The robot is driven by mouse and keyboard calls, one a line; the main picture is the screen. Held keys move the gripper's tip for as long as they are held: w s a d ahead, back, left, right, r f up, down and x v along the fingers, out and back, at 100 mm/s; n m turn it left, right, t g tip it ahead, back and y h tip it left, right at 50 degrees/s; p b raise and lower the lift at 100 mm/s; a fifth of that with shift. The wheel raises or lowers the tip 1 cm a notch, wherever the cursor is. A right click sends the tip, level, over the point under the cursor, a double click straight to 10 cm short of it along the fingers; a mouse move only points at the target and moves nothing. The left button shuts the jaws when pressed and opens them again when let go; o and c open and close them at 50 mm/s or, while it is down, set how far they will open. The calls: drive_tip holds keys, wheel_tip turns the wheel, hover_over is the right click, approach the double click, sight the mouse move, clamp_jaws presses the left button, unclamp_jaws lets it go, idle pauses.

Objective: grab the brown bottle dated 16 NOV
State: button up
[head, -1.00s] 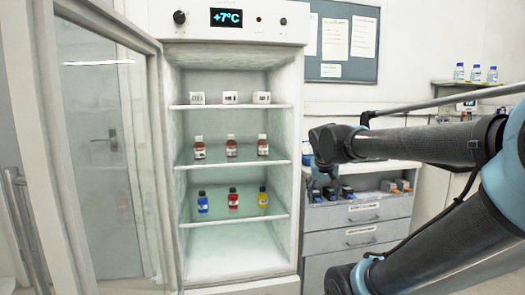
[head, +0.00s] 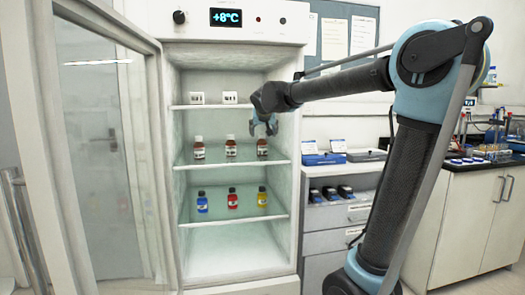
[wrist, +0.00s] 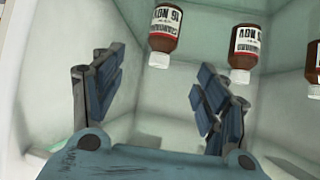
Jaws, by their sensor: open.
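Three brown bottles with white caps and labels stand in a row on the fridge's middle shelf: left (head: 199,148), middle (head: 231,146) and right (head: 262,147). In the wrist view the labels are upside down. The right bottle (wrist: 165,38) seems to read 16 NOV, though the digits are hard to tell. The middle bottle (wrist: 247,52) also shows NOV; its number is unclear. The left one (wrist: 314,70) is cut off by the frame edge. My gripper (head: 264,129) is open and empty, just in front of and slightly above the right bottle. Its fingers (wrist: 160,90) show apart.
The fridge (head: 300,215) stands open, its glass door (head: 100,150) swung to the left. White boxes (head: 230,98) sit on the shelf above. Blue (head: 202,202), red (head: 233,199) and yellow (head: 262,198) bottles stand below. A drawer cabinet (head: 325,230) is at right.

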sight(262, 141)
drive_tip(key=x, duration=0.9)
drive_tip(key=shift+f, duration=0.1)
drive_tip(key=shift+x, duration=2.6)
drive_tip(key=shift+s+a, duration=0.1)
drive_tip(key=shift+a, duration=0.1)
drive_tip(key=c, duration=1.3)
